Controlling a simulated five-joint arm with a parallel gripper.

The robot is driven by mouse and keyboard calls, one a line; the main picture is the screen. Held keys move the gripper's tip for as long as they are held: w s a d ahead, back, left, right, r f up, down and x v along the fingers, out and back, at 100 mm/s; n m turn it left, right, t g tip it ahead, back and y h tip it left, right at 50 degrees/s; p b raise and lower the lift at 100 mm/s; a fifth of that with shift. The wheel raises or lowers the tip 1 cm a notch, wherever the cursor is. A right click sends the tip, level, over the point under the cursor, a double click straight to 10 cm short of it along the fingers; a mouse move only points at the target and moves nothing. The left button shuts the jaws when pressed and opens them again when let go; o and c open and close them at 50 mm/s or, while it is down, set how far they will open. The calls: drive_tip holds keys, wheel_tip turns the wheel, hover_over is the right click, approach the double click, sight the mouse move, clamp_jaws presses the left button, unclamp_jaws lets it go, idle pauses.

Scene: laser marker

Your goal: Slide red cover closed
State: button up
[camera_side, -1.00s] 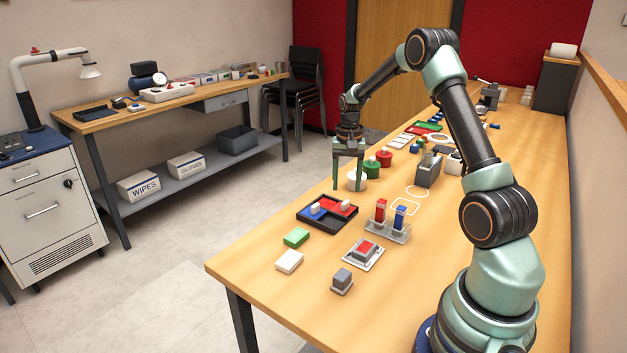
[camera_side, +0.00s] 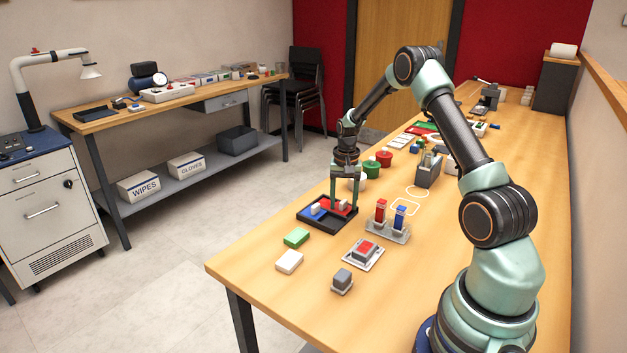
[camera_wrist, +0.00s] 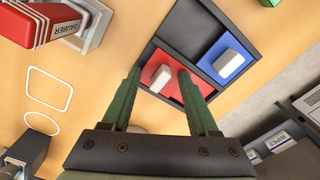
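A black tray (camera_side: 327,223) on the table holds a red sliding cover (camera_side: 338,209) and a blue cover (camera_side: 317,212). Each cover carries a white knob. In the wrist view the red cover (camera_wrist: 172,90) lies at the lower left of the tray, with a dark uncovered section (camera_wrist: 190,30) above it. My gripper (camera_side: 342,208) is lowered over the red cover. In the wrist view its fingers (camera_wrist: 160,74) stand on either side of the red cover's white knob (camera_wrist: 160,78), with gaps, so it is open. The fingers hide parts of the red cover.
A stand with red and blue daubers (camera_side: 388,230) is right of the tray. A green block (camera_side: 296,237), a white block (camera_side: 289,261) and a red button unit (camera_side: 363,254) lie in front. Red and green jars (camera_side: 376,165) stand behind. White outlines (camera_side: 405,206) mark bare table.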

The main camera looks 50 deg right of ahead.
drive_tip(key=shift+s+f, duration=0.5)
drive_tip(key=shift+f, duration=0.15)
drive_tip(key=c, duration=0.4)
drive_tip(key=shift+w+d, duration=0.1)
drive_tip(key=shift+w, duration=2.4)
drive_tip(key=shift+c, duration=0.4)
drive_tip(key=o, duration=0.7)
drive_tip(key=shift+w+r, duration=0.15)
drive_tip(key=shift+r, duration=3.55)
drive_tip(key=s+a+r+n+t, duration=0.1)
drive_tip(key=s+a+r+n, duration=0.15)
drive_tip(key=a+r, duration=0.55)
drive_tip(key=s+a+r+n+t, duration=0.1)
drive_tip(key=s+a+r+n, duration=0.15)
drive_tip(key=a+r, duration=0.45)
drive_tip(key=s+a+n+t, duration=0.1)
drive_tip(key=s+a+n, duration=0.1)
drive_tip(key=s+a, duration=0.2)
drive_tip(key=s+a+r+n+t, duration=0.1)
drive_tip(key=s+a+n, duration=0.1)
drive_tip(key=s+a, duration=0.2)
drive_tip(key=s+a+r+n+t, duration=0.1)
drive_tip(key=s+a+n, duration=0.2)
drive_tip(key=a, duration=0.1)
drive_tip(key=shift+s+a, duration=0.15)
drive_tip(key=shift+s, duration=0.25)
